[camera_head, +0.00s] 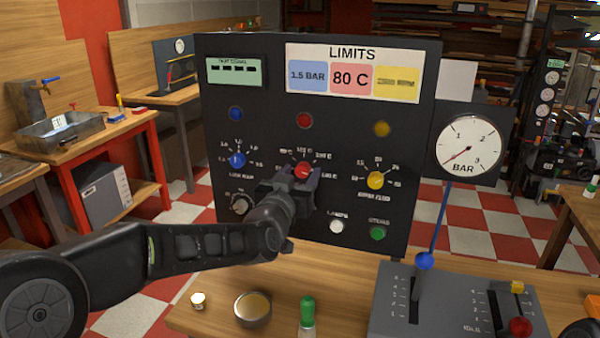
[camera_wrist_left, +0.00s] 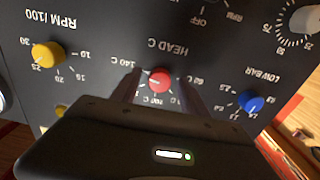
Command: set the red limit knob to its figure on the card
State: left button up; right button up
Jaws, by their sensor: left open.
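The red limit knob (camera_head: 303,171) sits in the middle of the dark panel (camera_head: 280,215), below a red lamp (camera_head: 304,120). The LIMITS card (camera_head: 340,55) at the top reads 80 C on its red field (camera_head: 352,78). My left gripper (camera_head: 296,184) is open at the red knob and partly covers its lower dial in the head view. In the left wrist view, upside down, the red knob (camera_wrist_left: 159,80) shows between the two separated fingers (camera_wrist_left: 160,90). The dial is labelled HEAD C. I cannot tell exactly where its pointer stands. My right gripper is not in view.
A blue knob (camera_head: 237,159) and a yellow knob (camera_head: 375,180) flank the red one. White (camera_head: 336,227) and green (camera_head: 377,233) buttons sit below. A lever box (camera_head: 450,305), a green-capped bottle (camera_head: 307,315) and a round tin (camera_head: 252,309) stand on the bench.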

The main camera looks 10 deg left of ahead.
pick_arm(q)
jog(key=shift+w, duration=0.1)
jog(key=shift+c, duration=0.5)
grip_shut()
